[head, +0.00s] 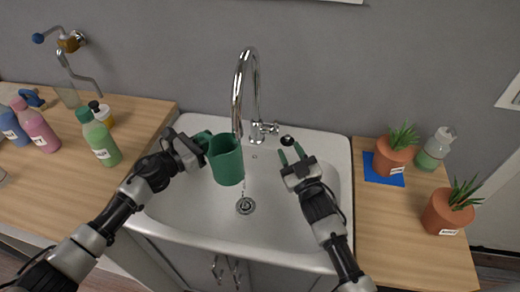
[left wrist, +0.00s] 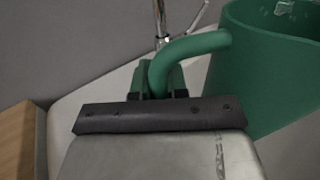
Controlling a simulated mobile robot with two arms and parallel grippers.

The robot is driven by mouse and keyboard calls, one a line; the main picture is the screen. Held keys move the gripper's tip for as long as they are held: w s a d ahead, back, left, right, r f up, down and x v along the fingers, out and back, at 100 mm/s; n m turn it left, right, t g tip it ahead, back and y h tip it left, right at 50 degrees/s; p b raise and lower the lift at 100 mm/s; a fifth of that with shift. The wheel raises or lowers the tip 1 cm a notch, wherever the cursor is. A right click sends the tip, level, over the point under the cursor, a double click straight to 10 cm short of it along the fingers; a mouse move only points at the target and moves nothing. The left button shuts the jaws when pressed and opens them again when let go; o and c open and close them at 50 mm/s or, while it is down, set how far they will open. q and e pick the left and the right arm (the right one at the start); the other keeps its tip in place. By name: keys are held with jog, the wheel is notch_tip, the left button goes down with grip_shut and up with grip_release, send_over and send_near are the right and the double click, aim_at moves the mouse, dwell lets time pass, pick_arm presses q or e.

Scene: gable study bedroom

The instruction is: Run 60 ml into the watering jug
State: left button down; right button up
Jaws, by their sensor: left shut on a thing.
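The green watering jug (head: 228,165) hangs upright over the sink, its mouth under the tap's spout tip (head: 237,130). My left gripper (head: 201,143) is shut on the jug's handle, which also shows in the left wrist view (left wrist: 192,47). A pale, glassy patch shows inside the jug's mouth in the left wrist view; I cannot tell whether it is water. The tap's lever with a dark knob (head: 287,140) points right. My right gripper (head: 291,154) is open and empty just below the knob, its green fingertips apart. I cannot tell whether they touch it.
The white sink (head: 290,225) has a drain (head: 245,205) below the jug. Potted plants (head: 393,156) and a pump bottle (head: 435,150) stand on the right counter.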

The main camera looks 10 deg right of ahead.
pick_arm(q)
jog(key=d, duration=0.3)
jog(key=shift+d, duration=0.15)
dwell(0.3)
jog(key=a, duration=0.7)
jog(key=shift+a, duration=0.2)
jog(key=shift+w, duration=0.1)
pick_arm(e)
jog(key=shift+c, duration=0.4)
